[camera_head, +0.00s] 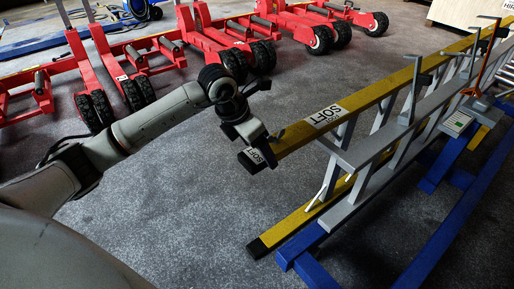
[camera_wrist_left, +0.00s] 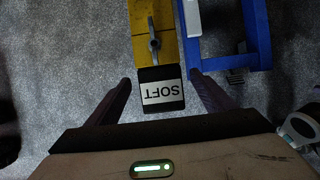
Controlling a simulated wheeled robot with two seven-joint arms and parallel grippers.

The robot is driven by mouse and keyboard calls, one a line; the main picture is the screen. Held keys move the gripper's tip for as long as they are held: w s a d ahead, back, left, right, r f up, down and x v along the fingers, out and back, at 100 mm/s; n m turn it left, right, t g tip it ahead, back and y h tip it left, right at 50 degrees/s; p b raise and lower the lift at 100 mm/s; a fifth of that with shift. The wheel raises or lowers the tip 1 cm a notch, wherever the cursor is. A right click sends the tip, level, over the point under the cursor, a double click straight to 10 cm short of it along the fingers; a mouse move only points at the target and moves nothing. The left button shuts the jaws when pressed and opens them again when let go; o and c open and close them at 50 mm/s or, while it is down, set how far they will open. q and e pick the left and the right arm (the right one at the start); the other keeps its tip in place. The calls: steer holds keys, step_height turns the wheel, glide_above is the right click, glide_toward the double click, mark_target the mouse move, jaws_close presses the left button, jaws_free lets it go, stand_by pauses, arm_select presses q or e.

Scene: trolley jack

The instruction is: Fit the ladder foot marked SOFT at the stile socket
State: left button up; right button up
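The black ladder foot with a white SOFT label (camera_head: 257,157) is at the near end of the upper yellow stile (camera_head: 376,91). In the left wrist view the foot (camera_wrist_left: 161,90) meets the stile end (camera_wrist_left: 143,21), in line with it; how deep it sits in the socket is hidden. A white SOFT label (camera_head: 326,115) is also on the stile. A grey pin (camera_wrist_left: 153,42) stands on the stile close to the foot. My left gripper (camera_wrist_left: 160,80) is open, one finger on each side of the foot, with gaps visible. My right gripper is out of view.
The ladder lies on blue supports (camera_head: 302,246). Its lower yellow stile (camera_head: 318,214) ends in a black foot (camera_head: 257,248). Clamps (camera_head: 412,92) stand along the ladder. Red wheeled jacks (camera_head: 215,45) line the back. Grey floor is clear at the front left of the ladder.

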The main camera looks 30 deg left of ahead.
arm_select(q)
steer(key=shift+s+r, duration=0.1)
steer(key=shift+r, duration=0.05)
steer(key=p+v, duration=0.2)
steer(key=v, duration=0.8)
steer(key=shift+p, duration=0.4)
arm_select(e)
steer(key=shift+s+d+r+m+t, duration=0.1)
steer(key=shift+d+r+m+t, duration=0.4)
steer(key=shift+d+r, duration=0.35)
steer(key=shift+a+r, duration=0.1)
